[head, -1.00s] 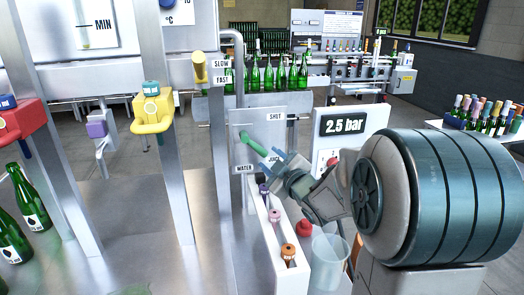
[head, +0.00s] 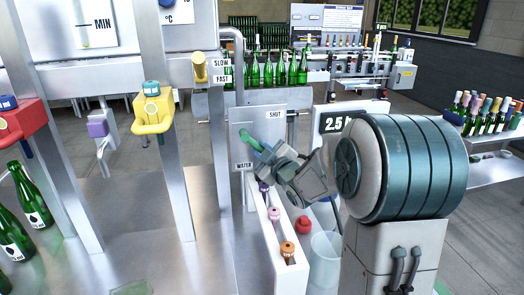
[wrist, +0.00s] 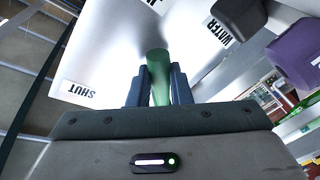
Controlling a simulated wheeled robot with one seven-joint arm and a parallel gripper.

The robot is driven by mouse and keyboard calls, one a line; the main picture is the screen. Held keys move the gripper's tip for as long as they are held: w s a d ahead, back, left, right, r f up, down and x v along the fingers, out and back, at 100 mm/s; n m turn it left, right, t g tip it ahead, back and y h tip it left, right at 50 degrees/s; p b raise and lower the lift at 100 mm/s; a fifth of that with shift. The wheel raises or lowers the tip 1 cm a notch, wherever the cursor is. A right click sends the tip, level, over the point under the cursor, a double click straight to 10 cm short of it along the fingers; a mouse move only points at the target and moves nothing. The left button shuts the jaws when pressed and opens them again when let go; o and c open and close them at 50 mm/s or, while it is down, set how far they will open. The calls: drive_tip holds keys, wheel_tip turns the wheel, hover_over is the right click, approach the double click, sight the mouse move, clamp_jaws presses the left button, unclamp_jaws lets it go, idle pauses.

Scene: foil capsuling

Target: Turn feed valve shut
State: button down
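The feed valve's green handle (head: 252,142) sits on a grey plate (head: 238,126). It slants from its upper-left end down to the right, away from the SHUT label (head: 272,132) at upper right. The WATER label (head: 243,166) is at lower left. My gripper (head: 262,153) is at the handle's lower-right end and hides the JUICE label. In the wrist view, the green handle (wrist: 158,72) stands between the two blue fingers of my gripper (wrist: 160,88), which close in on both its sides. The SHUT label (wrist: 79,90) is at left there, WATER (wrist: 218,30) at upper right.
A white rack (head: 262,232) with purple, pink and orange-topped items stands just below my gripper. A red knob (head: 304,226) and a clear bin (head: 325,250) are beside it. A pressure display (head: 335,124) is partly behind my arm.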

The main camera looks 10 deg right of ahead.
drive_tip(key=shift+d+r+n+b, duration=0.3)
drive_tip(key=shift+n+b, duration=0.5)
drive_tip(key=shift+b, duration=0.15)
drive_tip(key=shift+d+r+n+g+h+b, duration=0.15)
drive_tip(key=shift+r+n+g+h+b, duration=0.2)
drive_tip(key=shift+r+n, duration=0.5)
drive_tip(key=shift+d+r+n+g+h+b, duration=0.25)
drive_tip(key=shift+r+n, duration=0.2)
drive_tip(key=shift+n, duration=0.75)
drive_tip(key=shift+d+r+n+g+h+b, duration=0.1)
drive_tip(key=shift+r+n+g+h+b, duration=0.25)
drive_tip(key=shift+r+n, duration=0.5)
drive_tip(key=shift+f+n, duration=0.15)
drive_tip(key=shift+n, duration=0.15)
drive_tip(key=c, duration=1.3)
unclamp_jaws()
drive_tip(key=shift+s, duration=0.15)
drive_tip(key=p+v, duration=0.1)
drive_tip(key=v, duration=1.2)
drive_tip(key=shift+s, duration=0.3)
